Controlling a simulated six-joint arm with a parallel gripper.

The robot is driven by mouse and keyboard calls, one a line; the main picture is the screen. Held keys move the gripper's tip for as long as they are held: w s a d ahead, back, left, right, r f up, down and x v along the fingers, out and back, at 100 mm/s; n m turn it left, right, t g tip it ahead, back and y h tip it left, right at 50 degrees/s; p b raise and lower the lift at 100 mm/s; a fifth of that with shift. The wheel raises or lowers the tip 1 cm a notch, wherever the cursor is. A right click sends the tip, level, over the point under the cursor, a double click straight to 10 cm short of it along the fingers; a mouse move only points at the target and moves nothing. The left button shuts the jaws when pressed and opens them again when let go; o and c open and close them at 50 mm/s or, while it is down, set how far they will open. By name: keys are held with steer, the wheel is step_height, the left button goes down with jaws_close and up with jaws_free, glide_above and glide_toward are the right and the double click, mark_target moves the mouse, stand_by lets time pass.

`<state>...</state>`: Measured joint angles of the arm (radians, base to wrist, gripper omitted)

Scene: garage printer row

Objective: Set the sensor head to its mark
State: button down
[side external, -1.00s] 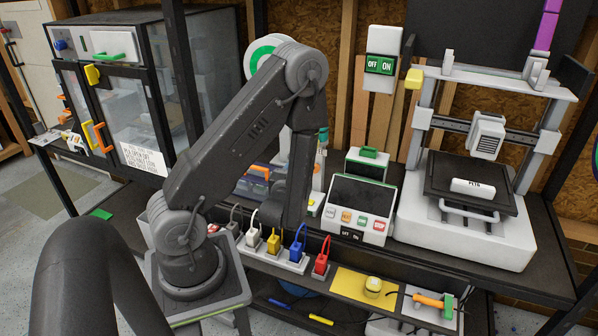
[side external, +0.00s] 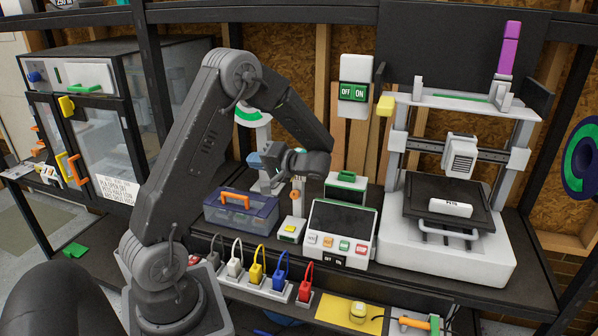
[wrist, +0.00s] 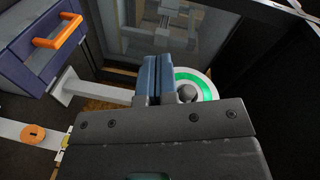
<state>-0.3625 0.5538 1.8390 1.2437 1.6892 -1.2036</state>
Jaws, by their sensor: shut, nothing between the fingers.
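A small grey-white post stands left of the control panel in the side view, with an orange piece (side external: 296,195) on it and a yellow button (side external: 290,228) at its base. The orange piece also shows at the left edge of the wrist view (wrist: 32,133). It may be the sensor head, but I cannot tell for sure. No mark is clear to me. My gripper (side external: 254,160) points left, above and left of the post. Its blue fingers (wrist: 151,73) are shut and empty, apart from the orange piece.
A blue bin with an orange handle (side external: 236,197) sits below left. The control panel (side external: 342,228) and a printer (side external: 455,240) stand right. Several coloured plugs (side external: 257,272) line the front.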

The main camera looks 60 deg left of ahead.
steer(key=w+d+r+n+t+h, duration=0.1)
steer(key=w+d+n+t+h, duration=0.1)
steer(key=w+n+t+h, duration=0.45)
steer(key=w+d+r+n+t+h, duration=0.1)
steer(key=w+d+r+n+h, duration=0.15)
steer(key=w+n, duration=0.8)
steer(key=s+a+f+m, duration=0.1)
steer(key=s+a+f, duration=0.3)
steer(key=f, duration=0.6)
steer(key=shift+s+a+m+h, duration=0.15)
steer(key=shift+a+m+h, duration=0.15)
steer(key=shift+a+m, duration=0.15)
